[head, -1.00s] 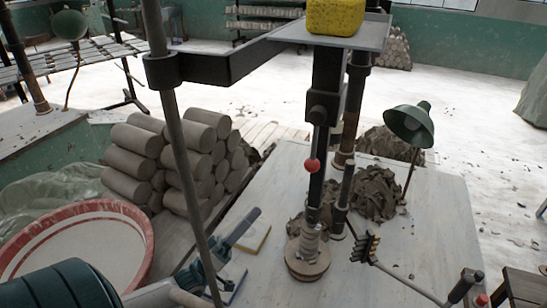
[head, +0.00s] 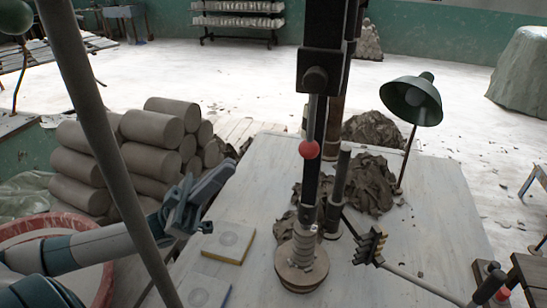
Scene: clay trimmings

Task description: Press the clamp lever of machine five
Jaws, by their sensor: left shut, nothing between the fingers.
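The machine (head: 312,80) stands on the pale worktable, with a dark upright column. A red ball knob (head: 309,149) ends a thin dark rod on its front; this may be the clamp lever, though no number or label is readable. Below it, a grey ribbed piece sits on a round stacked base (head: 301,270). My left gripper (head: 226,175) is shut and empty, left of the machine and apart from the knob, pointing up and right. My right gripper is out of view.
Yellow-edged (head: 229,242) and blue-edged (head: 205,291) slabs lie on the worktable (head: 440,200). A jointed rod (head: 410,282) crosses its right front. A green lamp (head: 411,100) and clay heaps (head: 368,184) stand behind. Stacked clay rolls (head: 152,130) and a slanted grey pole (head: 95,130) are left.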

